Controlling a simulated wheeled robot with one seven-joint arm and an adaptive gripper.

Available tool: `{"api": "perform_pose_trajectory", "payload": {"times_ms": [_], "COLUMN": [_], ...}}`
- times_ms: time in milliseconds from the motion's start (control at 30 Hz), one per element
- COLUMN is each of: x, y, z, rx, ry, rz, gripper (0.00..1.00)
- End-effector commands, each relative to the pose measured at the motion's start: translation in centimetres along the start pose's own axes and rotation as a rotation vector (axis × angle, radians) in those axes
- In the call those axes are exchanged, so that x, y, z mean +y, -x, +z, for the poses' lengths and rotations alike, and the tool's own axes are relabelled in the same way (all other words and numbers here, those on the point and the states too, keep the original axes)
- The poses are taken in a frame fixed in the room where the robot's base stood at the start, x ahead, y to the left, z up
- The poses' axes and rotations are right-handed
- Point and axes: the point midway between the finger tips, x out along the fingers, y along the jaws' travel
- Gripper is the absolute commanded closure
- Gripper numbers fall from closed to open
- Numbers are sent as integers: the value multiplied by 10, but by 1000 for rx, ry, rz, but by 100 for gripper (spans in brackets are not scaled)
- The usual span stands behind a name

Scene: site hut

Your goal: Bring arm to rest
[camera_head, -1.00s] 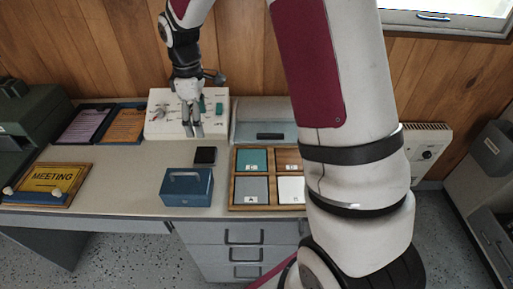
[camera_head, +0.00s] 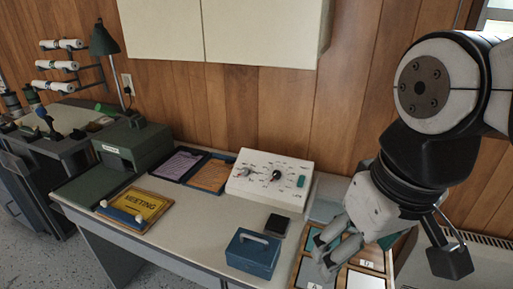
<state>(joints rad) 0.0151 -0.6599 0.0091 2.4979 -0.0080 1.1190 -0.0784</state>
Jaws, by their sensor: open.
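My gripper (camera_head: 322,253) is at the right of the head camera view, pointing down and to the left. Its fingers are open with nothing seen between them. In the picture it overlaps the wooden compartment tray (camera_head: 377,265) at the desk's front right and hides part of it. I cannot tell how high above the tray it is. My arm is bent and comes in from the right edge.
A blue cash box (camera_head: 252,256) and a small black block (camera_head: 277,225) lie left of my gripper. A white control panel (camera_head: 268,178) stands behind. A yellow MEETING sign (camera_head: 138,207) and a green machine (camera_head: 132,146) are farther left. Cupboards (camera_head: 220,30) hang above.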

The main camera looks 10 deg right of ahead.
Motion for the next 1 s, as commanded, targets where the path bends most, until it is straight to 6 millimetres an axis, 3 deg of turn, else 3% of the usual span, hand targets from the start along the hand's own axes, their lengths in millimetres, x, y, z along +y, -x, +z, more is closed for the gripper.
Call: {"api": "perform_pose_trajectory", "payload": {"times_ms": [100,200,567,1000], "x": [-3,-4,-4,0], "y": [-2,-3,0,81], "z": [20,27,29,15], "rx": [16,20,23,155], "ry": [-54,-76,-82,-77], "rz": [-13,-19,-21,-4], "gripper": [25,25,25,25]}}
